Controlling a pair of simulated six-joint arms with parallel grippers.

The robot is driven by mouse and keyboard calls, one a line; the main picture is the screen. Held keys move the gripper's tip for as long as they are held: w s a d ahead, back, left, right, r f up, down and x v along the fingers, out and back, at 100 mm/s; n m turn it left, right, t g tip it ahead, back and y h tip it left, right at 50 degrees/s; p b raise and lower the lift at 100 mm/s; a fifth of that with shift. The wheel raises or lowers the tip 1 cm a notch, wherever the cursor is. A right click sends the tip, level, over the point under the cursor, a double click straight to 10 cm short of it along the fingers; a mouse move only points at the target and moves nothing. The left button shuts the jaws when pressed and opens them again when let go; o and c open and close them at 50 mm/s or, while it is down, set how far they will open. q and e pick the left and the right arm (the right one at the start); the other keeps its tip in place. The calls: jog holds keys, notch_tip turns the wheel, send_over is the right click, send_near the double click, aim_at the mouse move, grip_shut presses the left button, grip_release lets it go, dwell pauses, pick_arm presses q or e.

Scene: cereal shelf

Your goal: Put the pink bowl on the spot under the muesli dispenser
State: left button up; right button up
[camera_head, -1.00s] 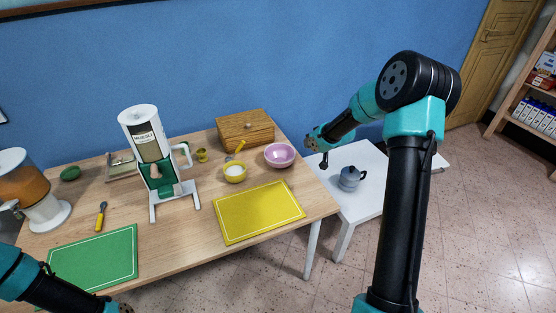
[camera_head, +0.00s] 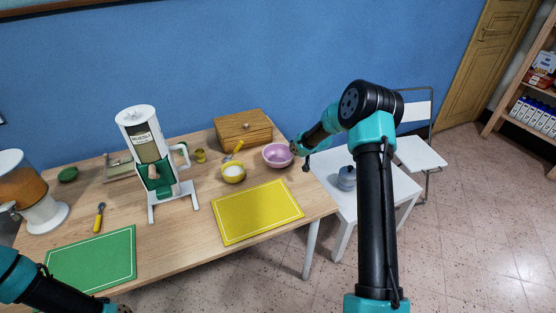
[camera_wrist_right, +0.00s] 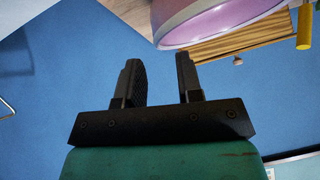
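The pink bowl (camera_head: 278,155) stands upright at the right back of the wooden table, and also shows in the right wrist view (camera_wrist_right: 205,22). My right gripper (camera_wrist_right: 158,75) is open and empty, with the bowl beyond and to the right of its fingers. In the head view my right gripper is small and dark beside the bowl's right edge. The muesli dispenser (camera_head: 149,145) stands left of centre on a white forked base (camera_head: 153,213); no bowl is under it.
A yellow bowl (camera_head: 233,173) with a spoon stands just left of the pink bowl. A wooden box (camera_head: 243,131) is behind it. A yellow mat (camera_head: 256,212) lies in front, a green mat (camera_head: 92,261) at left. A grey pot (camera_head: 346,178) is on a white side table.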

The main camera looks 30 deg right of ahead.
jog(key=shift+w+f, duration=0.15)
jog(key=shift+x, duration=2.65)
grip_shut()
